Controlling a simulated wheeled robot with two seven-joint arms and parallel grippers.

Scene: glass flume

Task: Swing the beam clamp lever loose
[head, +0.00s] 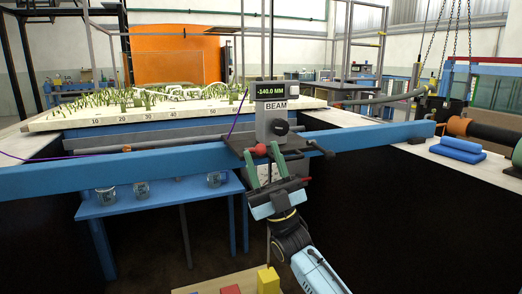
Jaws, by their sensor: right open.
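The beam carriage (272,122) is a grey block marked BEAM with a display reading -140.0 MM. It sits on the blue beam (150,176). A red knob (260,150), which looks like the end of the clamp lever, shows at the carriage's front. My right gripper (264,156) reaches up from below with its two green fingers open. The red knob appears between the fingertips; whether they touch it is unclear. The gripper hides part of the carriage's lower front. My left gripper is not in view.
Behind the beam lies a pale bed (60,125) with green stalks. Blue pads (458,150) lie on the right ledge. A blue table (150,200) with glass jars stands below left. A yellow block (268,280) is at the bottom.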

